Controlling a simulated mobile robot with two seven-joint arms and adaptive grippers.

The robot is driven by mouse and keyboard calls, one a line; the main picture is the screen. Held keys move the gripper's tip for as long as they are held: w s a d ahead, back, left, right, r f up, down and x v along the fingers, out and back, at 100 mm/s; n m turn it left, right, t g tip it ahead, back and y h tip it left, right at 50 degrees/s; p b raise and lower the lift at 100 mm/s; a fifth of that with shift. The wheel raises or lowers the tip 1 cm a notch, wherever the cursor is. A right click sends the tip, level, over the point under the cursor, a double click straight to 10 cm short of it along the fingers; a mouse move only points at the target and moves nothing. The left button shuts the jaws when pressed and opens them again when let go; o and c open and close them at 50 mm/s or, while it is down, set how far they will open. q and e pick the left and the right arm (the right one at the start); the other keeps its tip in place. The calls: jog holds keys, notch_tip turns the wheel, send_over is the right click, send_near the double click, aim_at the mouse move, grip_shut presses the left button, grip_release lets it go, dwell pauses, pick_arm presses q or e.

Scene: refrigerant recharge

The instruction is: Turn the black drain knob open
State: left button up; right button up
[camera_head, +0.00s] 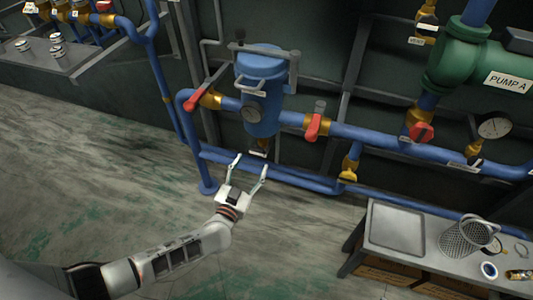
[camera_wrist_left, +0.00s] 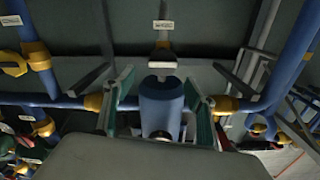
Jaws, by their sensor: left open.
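The blue filter canister (camera_head: 260,95) stands upright in the pipe run. A small brass drain fitting (camera_head: 263,146) hangs under it with a pale tag. The black knob itself is too small and dark to make out clearly. My left gripper (camera_head: 252,162) is open and empty, just below and in front of the drain. In the left wrist view, which appears upside down, the canister (camera_wrist_left: 160,100) shows between the two green-padded fingers (camera_wrist_left: 158,105), and the drain fitting (camera_wrist_left: 163,46) with its tag lies higher in the picture, apart from the fingertips. My right gripper is not in view.
Red-handled valves (camera_head: 313,126) flank the canister on the blue pipe. A lower blue pipe (camera_head: 290,178) runs behind the gripper, with a yellow-handled valve (camera_head: 348,170) to its right. A grey bench (camera_head: 385,256) with a wire basket (camera_head: 466,238) stands lower right. Open floor lies left.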

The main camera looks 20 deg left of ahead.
aim_at(257, 153)
pick_arm(q)
jog(key=w, duration=0.2)
jog(key=w+b, duration=0.1)
jog(key=w, duration=0.1)
jog(key=w+f+b, duration=0.1)
jog(key=w, duration=0.1)
jog(key=shift+w+a, duration=0.1)
jog(key=shift+w, duration=0.25)
jog(key=shift+w+r, duration=0.3)
jog(key=shift+w, duration=0.35)
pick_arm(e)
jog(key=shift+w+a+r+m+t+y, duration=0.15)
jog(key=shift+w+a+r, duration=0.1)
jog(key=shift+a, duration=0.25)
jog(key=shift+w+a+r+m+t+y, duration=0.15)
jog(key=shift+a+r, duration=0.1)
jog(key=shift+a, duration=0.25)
pick_arm(q)
jog(key=c, duration=1.1)
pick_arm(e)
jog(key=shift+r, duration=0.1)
